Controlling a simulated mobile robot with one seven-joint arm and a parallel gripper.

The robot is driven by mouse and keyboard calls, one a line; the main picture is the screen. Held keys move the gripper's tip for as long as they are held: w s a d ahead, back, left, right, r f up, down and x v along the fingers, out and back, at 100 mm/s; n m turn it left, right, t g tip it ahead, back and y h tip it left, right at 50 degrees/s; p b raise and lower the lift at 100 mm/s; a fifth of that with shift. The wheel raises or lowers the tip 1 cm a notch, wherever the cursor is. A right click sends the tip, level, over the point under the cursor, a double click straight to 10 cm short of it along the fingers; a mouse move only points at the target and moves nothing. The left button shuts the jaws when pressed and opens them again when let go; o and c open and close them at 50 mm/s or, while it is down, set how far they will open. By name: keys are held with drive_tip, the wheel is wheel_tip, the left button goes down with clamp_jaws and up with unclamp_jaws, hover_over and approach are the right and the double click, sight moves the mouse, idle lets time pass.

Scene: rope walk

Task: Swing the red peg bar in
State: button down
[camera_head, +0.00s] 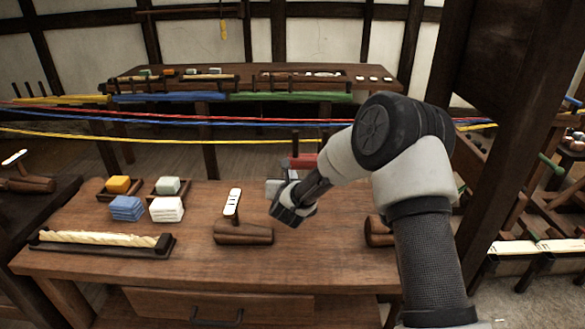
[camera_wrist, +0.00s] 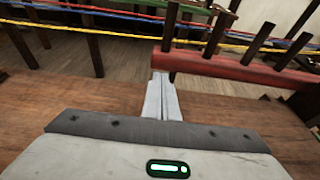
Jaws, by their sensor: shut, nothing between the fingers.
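The red peg bar (camera_wrist: 235,68) shows in the wrist view as a long red beam with several dark upright pegs. It runs from the upper middle to the right edge, just beyond my fingertips. In the head view only a short red piece of the bar (camera_head: 303,161) shows, partly hidden behind my arm and gripper. My gripper (camera_wrist: 162,82) is shut and empty, its fingertips close to the bar's left end. I cannot tell whether they touch it. In the head view my gripper (camera_head: 275,186) is over the back of the wooden bench.
The bench (camera_head: 110,258) holds a wooden block with a white-topped handle (camera_head: 243,233), a rope tray (camera_head: 105,243), and blue and white stacks (camera_head: 167,209). Red, blue and yellow ropes (camera_head: 200,120) stretch across behind it. A dark post (camera_head: 500,130) stands at right.

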sight(292, 163)
drive_tip(key=x, duration=0.6)
drive_tip(key=shift+w+r, duration=0.25)
drive_tip(key=shift+r, duration=0.05)
drive_tip(key=shift+w, duration=0.7)
drive_tip(key=shift+b, duration=0.3)
